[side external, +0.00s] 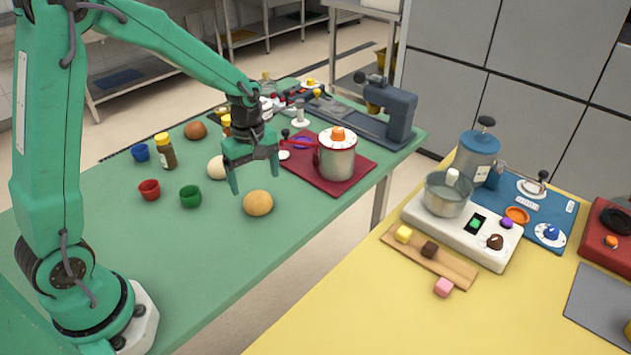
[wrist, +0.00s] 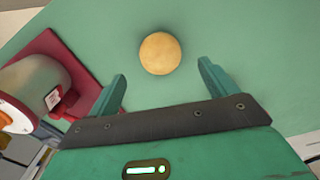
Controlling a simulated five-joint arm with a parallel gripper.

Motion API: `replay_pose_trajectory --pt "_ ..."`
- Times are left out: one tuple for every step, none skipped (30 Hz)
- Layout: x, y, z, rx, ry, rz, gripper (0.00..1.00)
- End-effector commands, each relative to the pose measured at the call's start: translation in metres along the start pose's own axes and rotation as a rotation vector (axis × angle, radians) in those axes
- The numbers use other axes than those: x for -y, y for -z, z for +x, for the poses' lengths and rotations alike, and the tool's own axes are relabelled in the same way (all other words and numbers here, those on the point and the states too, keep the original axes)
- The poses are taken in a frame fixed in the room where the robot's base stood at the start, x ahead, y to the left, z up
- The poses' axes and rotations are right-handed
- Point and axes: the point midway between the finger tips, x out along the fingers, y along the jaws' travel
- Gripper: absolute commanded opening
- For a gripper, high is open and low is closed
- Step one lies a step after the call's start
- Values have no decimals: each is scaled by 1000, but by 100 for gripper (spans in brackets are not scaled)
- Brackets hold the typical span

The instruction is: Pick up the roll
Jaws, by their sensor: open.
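A round tan roll (side external: 257,203) lies on the green table, just in front of and below my gripper (side external: 254,180) in the side view. In the wrist view the roll (wrist: 160,53) sits centred beyond the gap between the two green fingers of my gripper (wrist: 161,70). The fingers are spread apart with nothing between them, and the roll looks untouched. A pale round ball (side external: 217,167) lies behind my gripper, partly hidden by it. A darker brown round roll (side external: 195,130) lies farther back.
A metal pot (side external: 337,158) with an orange-topped lid stands on a red mat (side external: 360,172) right of my gripper. The table front is clear.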

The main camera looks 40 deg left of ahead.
Motion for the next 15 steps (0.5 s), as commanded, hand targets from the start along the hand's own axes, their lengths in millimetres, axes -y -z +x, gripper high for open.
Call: replay_pose_trajectory --pt "1 0 4 1 3 1 84" --pt "1 0 7 1 4 1 84" --pt "1 0 10 1 4 1 84" --pt "1 0 13 1 4 1 84" --pt "1 0 15 1 3 1 84" --pt "1 0 18 1 4 1 84" --pt "1 0 20 1 4 1 84" --pt "1 0 21 1 3 2 84" --pt "1 0 22 1 2 2 84" --pt "0 0 23 0 1 2 84" --pt "0 0 23 0 1 2 84" --pt "0 0 23 0 1 2 84" --pt "0 0 23 0 1 2 84" --pt "0 0 23 0 1 2 84" --pt "0 0 24 0 1 2 84"
